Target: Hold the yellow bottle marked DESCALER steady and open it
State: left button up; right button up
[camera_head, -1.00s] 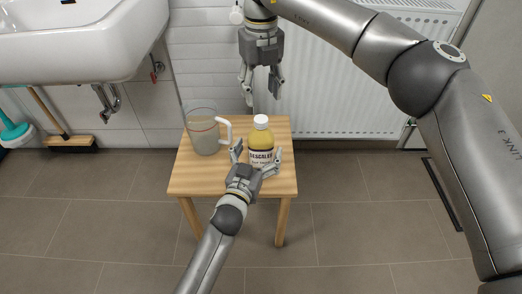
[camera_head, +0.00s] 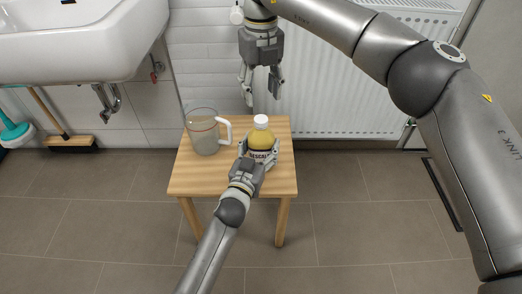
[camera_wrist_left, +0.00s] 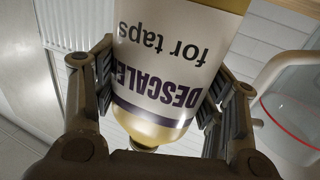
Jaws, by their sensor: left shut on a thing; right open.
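The yellow DESCALER bottle (camera_head: 261,139) stands upright on the small wooden stool, with its white cap (camera_head: 261,121) on. My left gripper (camera_head: 259,155) is shut around the bottle's body, one finger on each side. In the left wrist view the bottle (camera_wrist_left: 170,70) shows upside down between the fingers, its label reading DESCALER for taps. My right gripper (camera_head: 261,88) is open and empty, pointing down, above and behind the bottle and apart from it.
A clear jug with a white handle (camera_head: 203,134) stands on the stool (camera_head: 208,184) left of the bottle. A white sink (camera_head: 75,45) is at the upper left, a radiator (camera_head: 335,105) behind. A broom (camera_head: 70,143) stands on the floor at left.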

aim_at(261, 119)
pick_arm(q)
jog(key=c, duration=0.5)
grip_shut()
pick_arm(e)
jog(key=shift+m, duration=0.3)
jog(key=m, duration=0.5)
jog(key=shift+m, duration=0.3)
jog(key=m, duration=1.1)
jog(key=shift+f+m, duration=0.1)
jog(key=shift+m, duration=0.3)
jog(key=shift+f, duration=3.95)
jog(key=shift+c, duration=0.5)
